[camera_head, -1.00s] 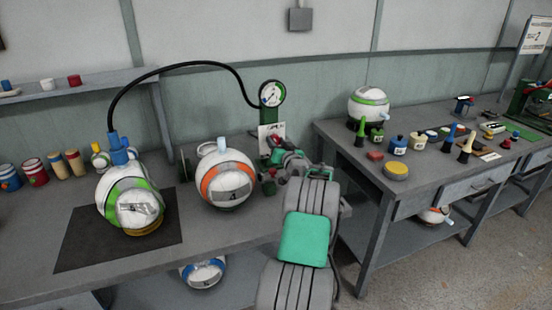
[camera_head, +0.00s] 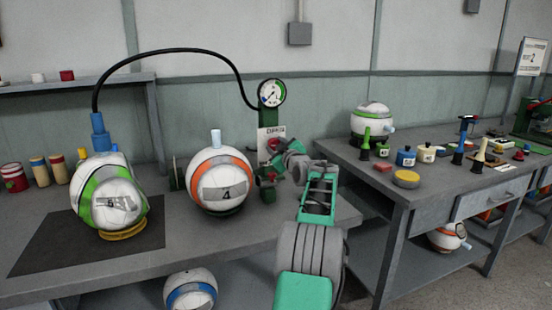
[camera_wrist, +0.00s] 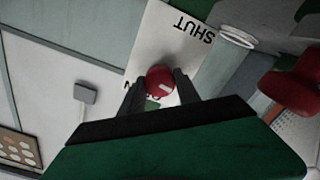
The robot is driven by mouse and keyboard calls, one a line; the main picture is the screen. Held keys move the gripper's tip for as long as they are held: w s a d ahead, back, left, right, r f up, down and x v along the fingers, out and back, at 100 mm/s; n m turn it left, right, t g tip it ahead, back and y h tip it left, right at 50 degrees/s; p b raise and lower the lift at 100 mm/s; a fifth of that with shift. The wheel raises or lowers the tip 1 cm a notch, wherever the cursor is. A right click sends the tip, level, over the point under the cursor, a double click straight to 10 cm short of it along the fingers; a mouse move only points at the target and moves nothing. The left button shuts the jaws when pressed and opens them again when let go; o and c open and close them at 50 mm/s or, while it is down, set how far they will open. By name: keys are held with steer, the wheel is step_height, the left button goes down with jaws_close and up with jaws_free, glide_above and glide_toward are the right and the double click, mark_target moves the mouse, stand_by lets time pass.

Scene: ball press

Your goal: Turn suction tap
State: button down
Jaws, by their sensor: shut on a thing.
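The suction tap is a red round knob with a pale mark (camera_wrist: 160,82), in front of a white card (camera_wrist: 170,45) reading SHUT. A second word on the card is partly hidden. My gripper (camera_wrist: 158,90) is shut on the knob, a dark finger on either side of it. In the head view my gripper (camera_head: 279,153) is at the green gauge stand, in front of the card (camera_head: 270,132), and mostly hides the knob. The round gauge (camera_head: 272,93) tops the stand; a black hose (camera_head: 180,51) runs from it to a blue fitting (camera_head: 100,130) at the green-banded ball (camera_head: 112,196).
The green-banded ball sits on a dark mat (camera_head: 40,248). An orange-banded ball (camera_head: 220,182) stands close left of the gauge stand. A red part (camera_wrist: 292,92) is close to my gripper. The right bench (camera_head: 350,158) carries several small items.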

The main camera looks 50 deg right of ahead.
steer(key=shift+n+b, duration=0.75)
steer(key=shift+n, duration=0.05)
steer(key=c, duration=0.9)
jaws_free()
steer(key=v, duration=0.7)
steer(key=shift+s+a, duration=0.2)
steer(key=shift+s, duration=0.15)
